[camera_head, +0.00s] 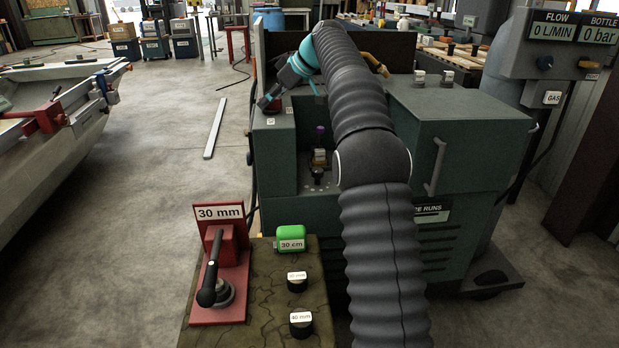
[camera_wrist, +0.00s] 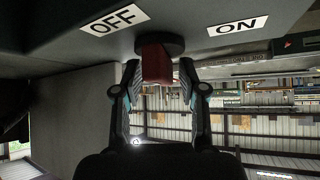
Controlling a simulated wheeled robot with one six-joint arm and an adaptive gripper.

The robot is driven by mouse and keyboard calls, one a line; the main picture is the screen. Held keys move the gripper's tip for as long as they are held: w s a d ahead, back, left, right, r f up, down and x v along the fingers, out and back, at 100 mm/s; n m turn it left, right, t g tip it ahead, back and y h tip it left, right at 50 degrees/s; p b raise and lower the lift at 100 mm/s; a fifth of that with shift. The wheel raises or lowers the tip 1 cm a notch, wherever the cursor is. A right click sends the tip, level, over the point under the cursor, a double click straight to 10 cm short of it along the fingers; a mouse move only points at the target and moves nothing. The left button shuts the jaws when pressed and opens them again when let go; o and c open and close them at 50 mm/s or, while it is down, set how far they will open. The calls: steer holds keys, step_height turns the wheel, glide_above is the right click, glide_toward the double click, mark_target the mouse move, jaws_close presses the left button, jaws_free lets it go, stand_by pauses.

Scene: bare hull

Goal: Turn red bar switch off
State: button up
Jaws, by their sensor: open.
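In the wrist view the red bar switch (camera_wrist: 156,60) sticks out from a dark round base on a grey-green panel (camera_wrist: 65,40). A white OFF label (camera_wrist: 115,18) is to its left and a white ON label (camera_wrist: 238,26) to its right. My gripper (camera_wrist: 159,75) is open, with one finger on each side of the bar. The left finger is close to the bar and a small gap shows at the right; contact cannot be told. In the head view my gripper (camera_head: 268,100) is at the left end of the green machine (camera_head: 450,130), and the switch is hidden.
A grey hull (camera_head: 70,150) lies left. A gas cylinder panel (camera_head: 550,50) stands right. Floor between hull and machine is mostly clear.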

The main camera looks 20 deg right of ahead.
steer(key=m+t+h, duration=0.2)
steer(key=m, duration=0.1)
steer(key=shift+s+a+m, duration=0.1)
steer(key=shift+m, duration=0.3)
steer(key=m+h, duration=0.2)
steer(key=m+t+h, duration=0.1)
steer(key=m+h, duration=0.1)
steer(key=m, duration=0.1)
steer(key=shift+t, duration=0.3)
steer(key=shift+m+h, duration=1.4)
steer(key=shift+m, duration=0.5)
steer(key=shift+s+r, duration=0.15)
steer(key=shift+r, duration=0.15)
steer(key=v, duration=1.3)
steer(key=s+f+b, duration=0.1)
steer(key=s+f, duration=0.3)
steer(key=s, duration=0.4)
steer(key=s+d+f+g+b, duration=0.1)
steer(key=s+f, duration=0.4)
steer(key=s, duration=0.3)
steer(key=s+d+f+n+g, duration=0.1)
steer(key=s+f, duration=0.3)
steer(key=s, duration=0.4)
steer(key=shift+s+f+y+b, duration=0.35)
steer(key=shift+s+y+b, duration=0.05)
